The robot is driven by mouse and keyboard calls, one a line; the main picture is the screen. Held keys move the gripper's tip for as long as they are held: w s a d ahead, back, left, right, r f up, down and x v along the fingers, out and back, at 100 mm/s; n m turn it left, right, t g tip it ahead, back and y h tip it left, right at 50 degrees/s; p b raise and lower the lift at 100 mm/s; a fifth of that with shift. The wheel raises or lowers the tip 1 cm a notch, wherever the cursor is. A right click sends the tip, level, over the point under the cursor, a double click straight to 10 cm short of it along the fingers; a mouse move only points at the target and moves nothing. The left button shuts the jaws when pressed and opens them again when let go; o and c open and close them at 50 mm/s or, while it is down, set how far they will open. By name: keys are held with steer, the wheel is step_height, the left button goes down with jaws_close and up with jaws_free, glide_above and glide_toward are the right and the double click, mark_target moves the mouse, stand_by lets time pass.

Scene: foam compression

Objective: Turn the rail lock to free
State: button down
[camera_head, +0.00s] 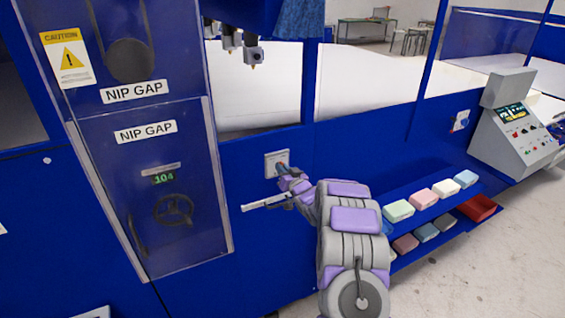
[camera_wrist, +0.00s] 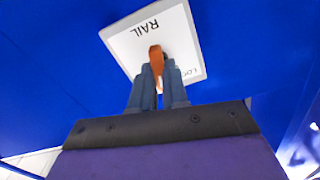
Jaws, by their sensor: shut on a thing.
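The rail lock plate (camera_head: 270,162) is a small pale plate on the blue machine wall, left of centre in the head view. In the wrist view the plate (camera_wrist: 127,46) is white and tilted, with the upside-down word "RAIL" and part of a second label at its right edge. The orange lock lever (camera_wrist: 155,52) stands out from its middle. My gripper (camera_wrist: 160,76) is shut on the lever, with one dark finger on each side. In the head view my gripper (camera_head: 281,170) reaches the plate from below and hides the lever and the plate's lower part.
A clear-covered panel (camera_head: 180,245) with "NIP GAP" labels and a handwheel (camera_head: 174,211) stands left of my arm. To the right, a blue two-level shelf (camera_head: 428,202) holds several coloured foam blocks and a red tray (camera_head: 478,208). A control console (camera_head: 512,128) stands further right.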

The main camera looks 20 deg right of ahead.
steer(key=shift+d+f+m+p, duration=0.1)
steer(key=shift+f+m+p, duration=0.1)
steer(key=shift+m+p, duration=1.05)
steer(key=shift+f+m+p, duration=0.2)
steer(key=shift+m+p, duration=0.35)
steer(key=shift+m, duration=1.4)
steer(key=c, duration=1.1)
jaws_free()
steer(key=shift+w+d, duration=0.1)
steer(key=shift+w, duration=0.05)
steer(key=shift+c, duration=0.2)
steer(key=shift+r, duration=0.2)
steer(key=shift+s, duration=0.25)
